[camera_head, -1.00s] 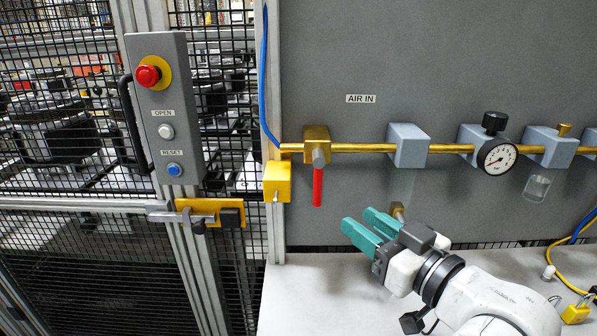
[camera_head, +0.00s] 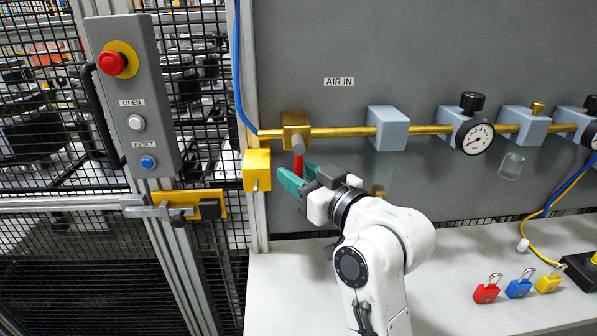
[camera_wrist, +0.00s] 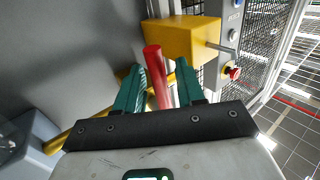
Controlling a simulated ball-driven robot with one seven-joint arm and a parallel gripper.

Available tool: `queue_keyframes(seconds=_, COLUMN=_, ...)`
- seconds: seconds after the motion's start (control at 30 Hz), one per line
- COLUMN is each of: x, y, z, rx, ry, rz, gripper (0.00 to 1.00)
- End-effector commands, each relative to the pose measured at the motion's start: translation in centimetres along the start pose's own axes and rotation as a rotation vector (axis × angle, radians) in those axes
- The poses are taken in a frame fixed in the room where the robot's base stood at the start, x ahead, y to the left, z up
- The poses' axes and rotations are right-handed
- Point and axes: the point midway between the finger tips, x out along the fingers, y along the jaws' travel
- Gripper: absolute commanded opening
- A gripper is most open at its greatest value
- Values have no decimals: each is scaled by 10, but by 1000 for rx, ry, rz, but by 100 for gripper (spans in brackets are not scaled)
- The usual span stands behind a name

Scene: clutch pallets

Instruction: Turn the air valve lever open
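The air valve is a brass block (camera_head: 296,121) on a brass pipe under the AIR IN label. Its red lever (camera_head: 298,163) hangs straight down, and my gripper hides its lower part. My gripper (camera_head: 292,181), with teal fingers, is at the lever's lower part. In the wrist view the red lever (camera_wrist: 154,72) stands between the two spread fingers of my gripper (camera_wrist: 160,82).
A yellow box (camera_head: 257,170) is just left of the lever, close to my fingers. A grey regulator block (camera_head: 388,127) and a gauge (camera_head: 477,137) are on the pipe to the right. Red (camera_head: 487,289), blue (camera_head: 519,284) and yellow (camera_head: 548,280) padlocks lie on the bench.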

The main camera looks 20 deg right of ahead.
Motion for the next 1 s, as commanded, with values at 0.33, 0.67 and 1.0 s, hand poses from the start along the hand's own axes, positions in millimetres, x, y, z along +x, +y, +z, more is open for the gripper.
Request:
queue_keyframes(seconds=0.33, x=2, y=0, z=0, rx=0, ry=0, rz=1, gripper=36)
queue_keyframes(seconds=0.67, x=2, y=0, z=0, rx=0, ry=0, rz=1, gripper=4)
queue_keyframes(seconds=1.0, x=2, y=0, z=0, rx=0, ry=0, rz=0, gripper=0)
